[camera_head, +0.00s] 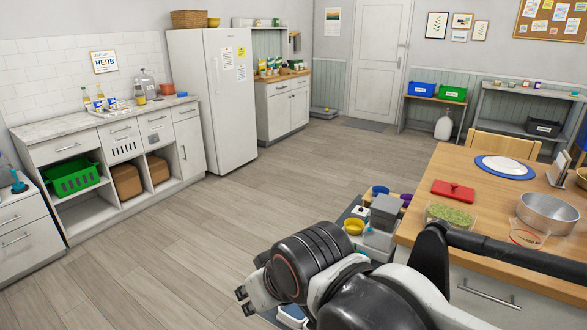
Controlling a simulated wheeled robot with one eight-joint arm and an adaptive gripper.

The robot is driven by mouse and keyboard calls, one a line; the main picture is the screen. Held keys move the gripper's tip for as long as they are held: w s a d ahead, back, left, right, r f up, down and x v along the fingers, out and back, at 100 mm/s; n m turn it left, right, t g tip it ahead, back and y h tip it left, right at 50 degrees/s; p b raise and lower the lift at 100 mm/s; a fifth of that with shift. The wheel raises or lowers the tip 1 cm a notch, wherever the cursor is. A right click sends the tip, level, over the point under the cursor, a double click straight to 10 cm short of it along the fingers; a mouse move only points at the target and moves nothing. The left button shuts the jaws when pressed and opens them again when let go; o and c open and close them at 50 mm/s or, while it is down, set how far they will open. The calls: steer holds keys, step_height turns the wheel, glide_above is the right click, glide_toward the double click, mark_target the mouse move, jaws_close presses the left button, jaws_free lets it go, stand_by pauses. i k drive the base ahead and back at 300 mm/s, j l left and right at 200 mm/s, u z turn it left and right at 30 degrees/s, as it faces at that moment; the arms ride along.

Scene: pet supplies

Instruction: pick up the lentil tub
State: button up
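A clear tub with green, grainy contents (452,214), which looks like the lentil tub, stands near the left edge of the wooden table at the right. No label on it can be read from here. My gripper (245,302) is low in the middle of the view, left of the table and well away from the tub. Its two dark fingertips look apart with nothing between them. My forearm runs across the table's front and hides part of it.
On the wooden table (440,165), a red lid-like item (453,190), a round metal pan (548,212) and a blue-rimmed plate (505,167) stand around the tub. A cart with bowls and boxes (383,212) is beside the table's left edge. The floor (190,240) at left is clear.

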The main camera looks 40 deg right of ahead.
mark_target(459, 218)
steer(key=i+j+z, duration=0.15)
steer(key=i, duration=0.25)
steer(key=i+z, duration=0.15)
steer(key=i, duration=0.25)
steer(key=i+j+z, duration=0.15)
steer(key=i+z, duration=0.2)
steer(key=z, duration=0.25)
steer(key=i+j+z, duration=0.2)
steer(key=z, duration=0.2)
steer(key=i+j+z, duration=0.2)
steer(key=z, duration=0.25)
steer(key=i+j+z, duration=0.15)
steer(key=j+z, duration=0.25)
steer(key=i+j+z, duration=0.1)
steer(key=z, duration=0.35)
steer(key=i+j+z, duration=0.15)
steer(key=j+z, duration=0.2)
steer(key=i+j+z, duration=0.1)
steer(key=j+z, duration=0.25)
